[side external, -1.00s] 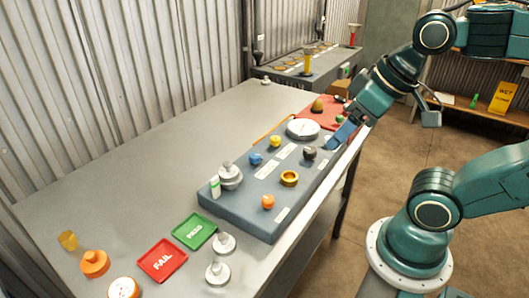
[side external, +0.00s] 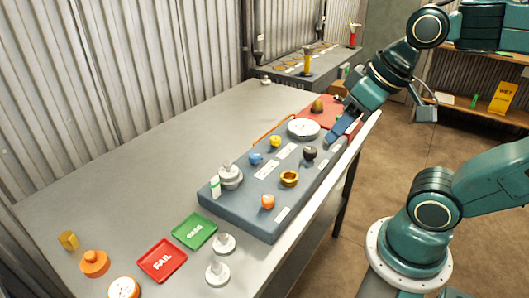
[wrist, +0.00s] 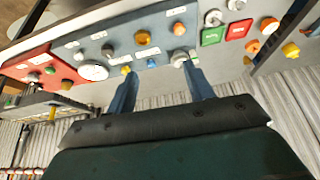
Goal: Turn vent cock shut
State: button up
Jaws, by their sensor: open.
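A long blue-grey panel (side external: 240,207) lies on the bench with several fittings on top. They include a blue knob (side external: 256,159), a yellow knob (side external: 275,142), a black knob (side external: 309,152), a brass ring-shaped fitting (side external: 289,179) and an orange knob (side external: 267,201). The labels are too small to read, so I cannot tell which is the vent cock. My gripper (side external: 333,138) is by the panel's far right edge, beyond the black knob. In the wrist view its two blue fingers (wrist: 159,68) are spread apart, with nothing held. The blue knob (wrist: 151,62) shows beyond the gap.
A white round gauge (side external: 303,129) and grey stacked fitting (side external: 230,175) stand on the panel. A red board (side external: 340,104) lies behind. Green (side external: 194,231) and red (side external: 162,261) trays and loose fittings are in front. The bench's left side (side external: 120,190) is largely clear.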

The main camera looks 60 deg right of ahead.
jog(key=w+d+r+m+g, duration=0.1)
jog(key=w+d+r+m, duration=0.15)
jog(key=w, duration=0.35)
jog(key=m+g, duration=0.4)
jog(key=m, duration=0.6)
send_over(275, 137)
notch_tip(275, 137, down, 9)
jog(key=shift+s, duration=0.1)
jog(key=shift+f, duration=0.15)
notch_tip(275, 137, down, 14)
jog(key=shift+r, duration=0.25)
jog(key=c, duration=1)
